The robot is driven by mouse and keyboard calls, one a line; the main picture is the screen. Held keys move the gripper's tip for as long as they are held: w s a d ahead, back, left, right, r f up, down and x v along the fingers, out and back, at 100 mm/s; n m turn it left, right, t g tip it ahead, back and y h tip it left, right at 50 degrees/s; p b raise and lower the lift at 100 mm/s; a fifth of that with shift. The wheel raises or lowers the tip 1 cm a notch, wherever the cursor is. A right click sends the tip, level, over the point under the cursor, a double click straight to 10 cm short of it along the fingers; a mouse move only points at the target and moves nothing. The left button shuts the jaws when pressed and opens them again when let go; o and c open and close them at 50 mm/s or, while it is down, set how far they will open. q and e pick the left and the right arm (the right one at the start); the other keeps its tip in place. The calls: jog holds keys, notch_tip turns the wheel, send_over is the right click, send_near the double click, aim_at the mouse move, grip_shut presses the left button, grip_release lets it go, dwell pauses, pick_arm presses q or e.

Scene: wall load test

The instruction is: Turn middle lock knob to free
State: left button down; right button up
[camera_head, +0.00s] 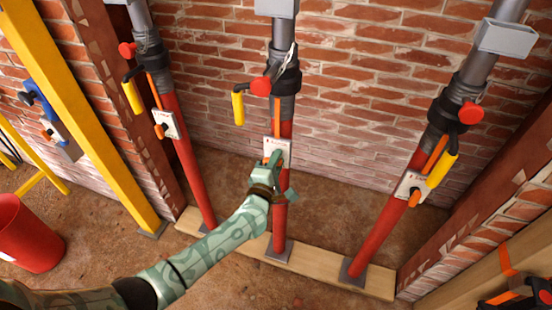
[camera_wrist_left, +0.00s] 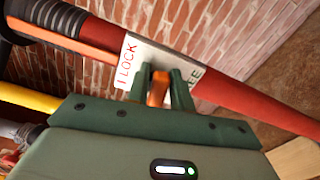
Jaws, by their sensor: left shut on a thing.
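The middle prop is a red tube (camera_head: 281,222) with a grey upper tube, standing on a plank against the brick wall. Its white lock plate (camera_head: 285,146) also shows in the left wrist view (camera_wrist_left: 133,58), with LOCK readable and another word partly covered, ending in EE. My left gripper (camera_head: 272,161) is at this plate, its two green fingers shut on the orange lock knob (camera_wrist_left: 158,88). In the head view the fingers hide the knob. I cannot tell which mark the knob points at. My right gripper is not in view.
Similar red props stand at left (camera_head: 190,170) and right (camera_head: 378,232), each with a white plate and orange knob. A yellow-handled lever (camera_head: 238,108) sticks out left above the middle plate. A red bucket (camera_head: 28,238) stands at lower left. Bare floor lies in front.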

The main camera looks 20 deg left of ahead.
pick_arm(q)
jog(key=shift+f+m+p, duration=0.2)
jog(key=shift+m+p, duration=0.1)
jog(key=shift+m, duration=0.8)
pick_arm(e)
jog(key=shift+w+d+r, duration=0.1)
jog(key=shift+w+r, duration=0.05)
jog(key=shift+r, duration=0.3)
pick_arm(q)
jog(key=c, duration=1.4)
grip_release()
jog(key=shift+o, duration=0.2)
jog(key=shift+s, duration=0.1)
